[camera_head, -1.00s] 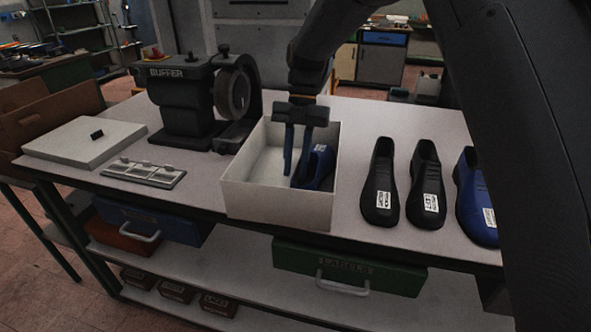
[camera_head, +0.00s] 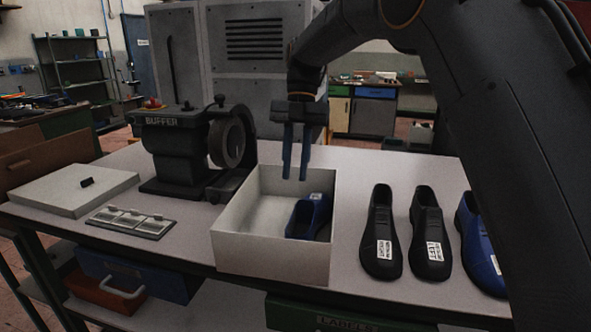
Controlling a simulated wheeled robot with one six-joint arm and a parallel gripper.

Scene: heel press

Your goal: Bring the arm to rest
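My gripper (camera_head: 295,176) hangs above the white open box (camera_head: 272,260), fingers pointing down. Its two blue fingers are apart with nothing between them. A blue shoe (camera_head: 306,222) with a white label lies inside the box, toward its right side, below and apart from the fingers. My arm comes in from the right side of the picture.
Two black shoes (camera_head: 381,236) (camera_head: 430,238) with labels stand right of the box. Another blue shoe (camera_head: 480,240) is partly hidden by my arm. The buffer machine (camera_head: 178,155), a metal tray (camera_head: 131,221) and a white lid (camera_head: 70,190) lie to the left.

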